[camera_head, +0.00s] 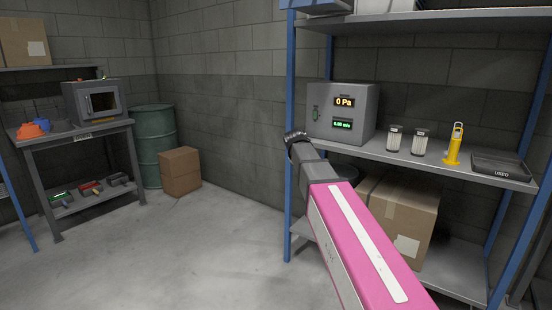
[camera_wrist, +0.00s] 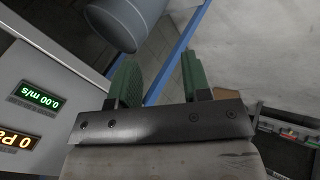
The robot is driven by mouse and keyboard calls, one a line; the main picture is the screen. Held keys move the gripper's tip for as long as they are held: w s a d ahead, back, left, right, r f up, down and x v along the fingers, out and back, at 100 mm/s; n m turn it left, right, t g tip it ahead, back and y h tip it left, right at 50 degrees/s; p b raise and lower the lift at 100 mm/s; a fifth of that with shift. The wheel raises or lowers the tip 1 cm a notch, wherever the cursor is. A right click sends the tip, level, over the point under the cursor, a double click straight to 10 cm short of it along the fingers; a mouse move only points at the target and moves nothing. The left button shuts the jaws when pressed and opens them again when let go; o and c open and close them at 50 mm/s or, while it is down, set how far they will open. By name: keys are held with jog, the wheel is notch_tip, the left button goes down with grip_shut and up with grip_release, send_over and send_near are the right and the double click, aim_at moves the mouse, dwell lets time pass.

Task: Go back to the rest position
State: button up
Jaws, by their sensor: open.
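My gripper (camera_wrist: 159,78) shows in the wrist view with its two green fingers apart and nothing between them. In the head view my pink and grey arm reaches up from the lower right. Its dark far end is in front of the shelf rack, by the left side of the grey meter box (camera_head: 343,112); the fingers cannot be made out there. The meter box has an orange display reading 0 Pa and a green one reading 0.00 m/s. It also shows upside down at the left of the wrist view (camera_wrist: 40,60).
The rack's shelf (camera_head: 430,162) also holds two small clear-sided containers, a yellow device (camera_head: 455,147) and a black tray marked USED (camera_head: 500,168). A cardboard box (camera_head: 403,215) sits below. A blue post (camera_head: 290,100) borders the rack. The floor (camera_head: 190,250) left of it is clear.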

jog(key=s+d+f+m+g+y, duration=0.2)
jog(key=s+d+f+m, duration=0.1)
jog(key=s+f, duration=1)
jog(key=s+d+f+m+g+y, duration=0.2)
jog(key=s+d+f+m+g, duration=0.1)
jog(key=s+f, duration=1.1)
notch_tip(320, 180, down, 4)
jog(key=shift+s+d+r+m+g, duration=0.15)
jog(key=shift+s+d+m+g, duration=0.1)
jog(key=shift+s+m+g, duration=0.05)
